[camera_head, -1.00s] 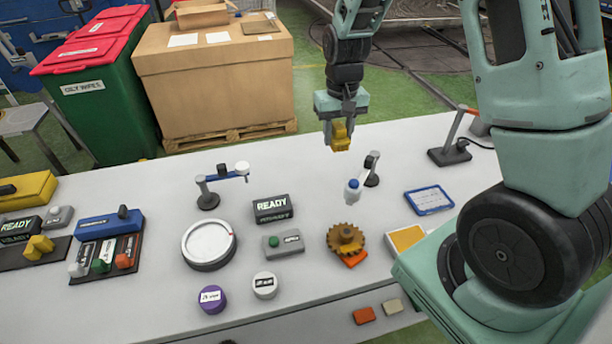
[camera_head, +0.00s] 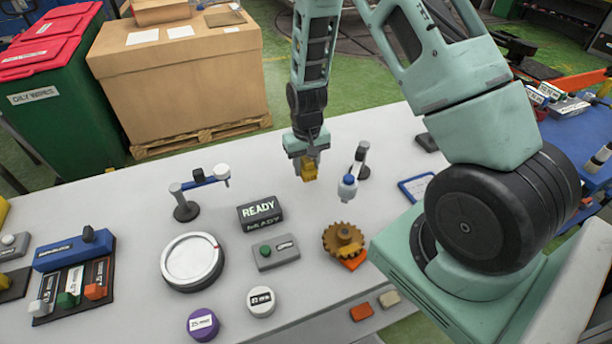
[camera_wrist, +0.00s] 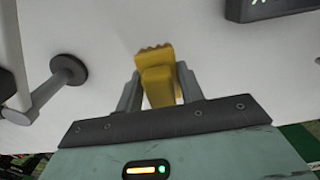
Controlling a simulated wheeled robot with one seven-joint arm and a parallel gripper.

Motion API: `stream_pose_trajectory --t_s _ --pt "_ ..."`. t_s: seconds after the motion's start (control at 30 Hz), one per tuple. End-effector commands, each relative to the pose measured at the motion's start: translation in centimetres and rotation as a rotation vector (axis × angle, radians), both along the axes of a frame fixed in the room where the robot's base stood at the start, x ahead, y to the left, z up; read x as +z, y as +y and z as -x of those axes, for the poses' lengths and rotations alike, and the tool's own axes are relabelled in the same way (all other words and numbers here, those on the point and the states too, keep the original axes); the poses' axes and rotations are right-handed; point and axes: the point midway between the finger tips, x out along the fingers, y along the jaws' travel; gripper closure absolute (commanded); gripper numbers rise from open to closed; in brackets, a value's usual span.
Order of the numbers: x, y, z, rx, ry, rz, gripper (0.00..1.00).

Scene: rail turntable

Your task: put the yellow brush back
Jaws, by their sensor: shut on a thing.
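The yellow brush (camera_head: 309,172) is held in my gripper (camera_head: 308,160), near the back of the white table. In the wrist view my gripper (camera_wrist: 157,92) is shut on the brush (camera_wrist: 157,78), whose ridged end points away from the camera. The brush hangs between the READY sign and a grey post with a white-and-blue head. I cannot tell whether it touches the table. A dark rack (camera_head: 36,312) at the left front holds white, green and orange-red pieces; I cannot tell whether these are brushes.
The READY sign (camera_head: 260,214) and the post's hanging head (camera_head: 348,187) stand close to my gripper. A white round turntable (camera_head: 192,259), a grey button box (camera_head: 276,253) and a brown gear (camera_head: 343,239) are nearer the front. Another post with a blue arm (camera_head: 206,181) stands left.

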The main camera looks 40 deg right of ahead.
Motion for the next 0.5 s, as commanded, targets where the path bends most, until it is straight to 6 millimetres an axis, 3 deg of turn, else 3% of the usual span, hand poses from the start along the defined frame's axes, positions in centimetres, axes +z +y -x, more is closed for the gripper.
stream_pose_trajectory --t_s 0.5 --pt "-4.7 0.0 0.0 0.0 0.0 0.0 0.81"
